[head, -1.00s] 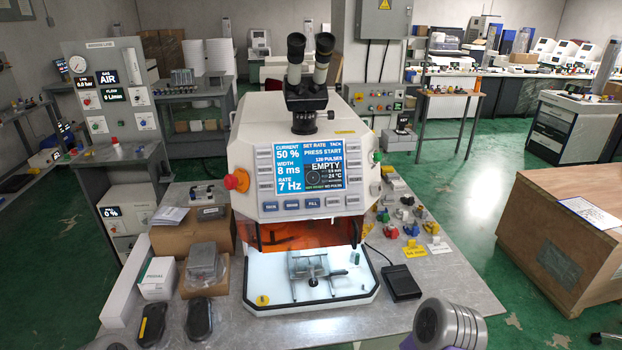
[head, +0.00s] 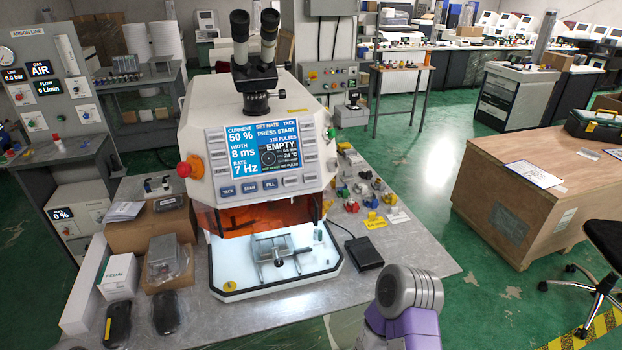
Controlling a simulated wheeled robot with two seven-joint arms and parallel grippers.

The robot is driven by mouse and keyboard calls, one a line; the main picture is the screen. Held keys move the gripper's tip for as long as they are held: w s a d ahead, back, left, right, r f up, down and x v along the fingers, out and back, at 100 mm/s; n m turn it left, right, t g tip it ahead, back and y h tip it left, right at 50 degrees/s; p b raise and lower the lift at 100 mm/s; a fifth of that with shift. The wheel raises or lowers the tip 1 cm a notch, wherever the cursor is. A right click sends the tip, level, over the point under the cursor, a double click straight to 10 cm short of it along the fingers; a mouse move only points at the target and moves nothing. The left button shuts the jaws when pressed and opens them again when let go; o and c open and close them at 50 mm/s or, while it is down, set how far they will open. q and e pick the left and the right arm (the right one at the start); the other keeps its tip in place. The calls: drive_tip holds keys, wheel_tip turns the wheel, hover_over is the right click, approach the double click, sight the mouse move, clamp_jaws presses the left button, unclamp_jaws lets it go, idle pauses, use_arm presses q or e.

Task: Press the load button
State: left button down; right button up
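A white bench machine (head: 255,140) with a binocular eyepiece stands on the grey table. I cannot make out a button marked load. An orange shield (head: 262,217) hangs over the lit chamber, where a small metal fixture (head: 277,252) sits. Neither of my grippers is in view.
A red knob (head: 184,169) sticks out of the machine's left side. A black pedal (head: 364,252) lies to its right. Boxes, including a white one (head: 119,277), crowd the table's left. Small coloured parts (head: 362,190) lie at right. A wooden crate (head: 540,195) stands farther right.

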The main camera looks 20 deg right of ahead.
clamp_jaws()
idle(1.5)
